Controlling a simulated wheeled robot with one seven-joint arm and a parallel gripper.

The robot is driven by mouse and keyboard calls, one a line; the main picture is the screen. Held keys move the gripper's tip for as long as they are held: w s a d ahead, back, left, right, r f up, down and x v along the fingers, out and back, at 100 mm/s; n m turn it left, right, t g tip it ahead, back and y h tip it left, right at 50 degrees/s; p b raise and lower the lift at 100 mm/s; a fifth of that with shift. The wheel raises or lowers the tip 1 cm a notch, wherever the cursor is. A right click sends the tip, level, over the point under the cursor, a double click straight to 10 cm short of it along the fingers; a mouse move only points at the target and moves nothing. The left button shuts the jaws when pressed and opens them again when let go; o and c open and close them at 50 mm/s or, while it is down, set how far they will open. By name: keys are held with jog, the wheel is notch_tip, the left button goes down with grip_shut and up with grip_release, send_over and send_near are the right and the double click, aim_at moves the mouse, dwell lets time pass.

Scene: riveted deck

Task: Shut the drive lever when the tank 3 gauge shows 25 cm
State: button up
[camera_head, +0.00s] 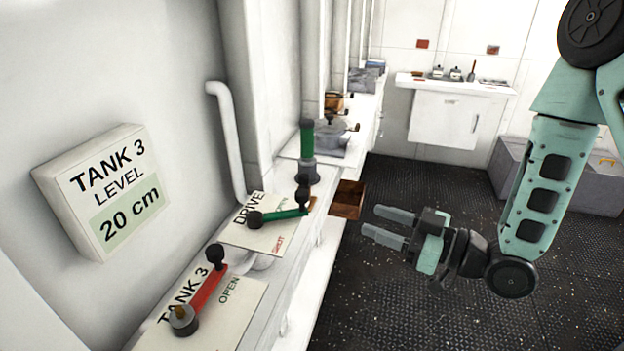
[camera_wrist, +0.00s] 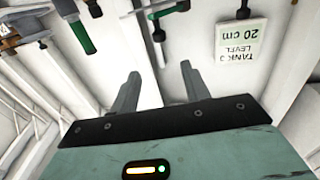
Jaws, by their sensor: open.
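The tank 3 gauge (camera_head: 108,190) on the left wall reads 20 cm; it shows upside down in the wrist view (camera_wrist: 240,40). The drive lever (camera_head: 280,215) is green with black ends and lies across its white plate, between the OPEN and SHUT words. Part of it shows at the top of the wrist view (camera_wrist: 170,10). My gripper (camera_head: 373,220) is open and empty, over the floor to the right of the drive lever and apart from it. Its two fingers also show in the wrist view (camera_wrist: 160,72).
A red tank 3 lever (camera_head: 208,288) is on the nearer plate, close to the drive plate (camera_head: 252,235). Dark floor right of the ledge is clear.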

aim_at(302, 192)
jog(key=p+x, duration=0.2)
jog(key=x, duration=1.4)
jog(key=shift+r, duration=0.2)
jog(key=shift+w+a+f, duration=0.15)
jog(key=shift+w+a, duration=0.25)
jog(key=shift+a, duration=0.15)
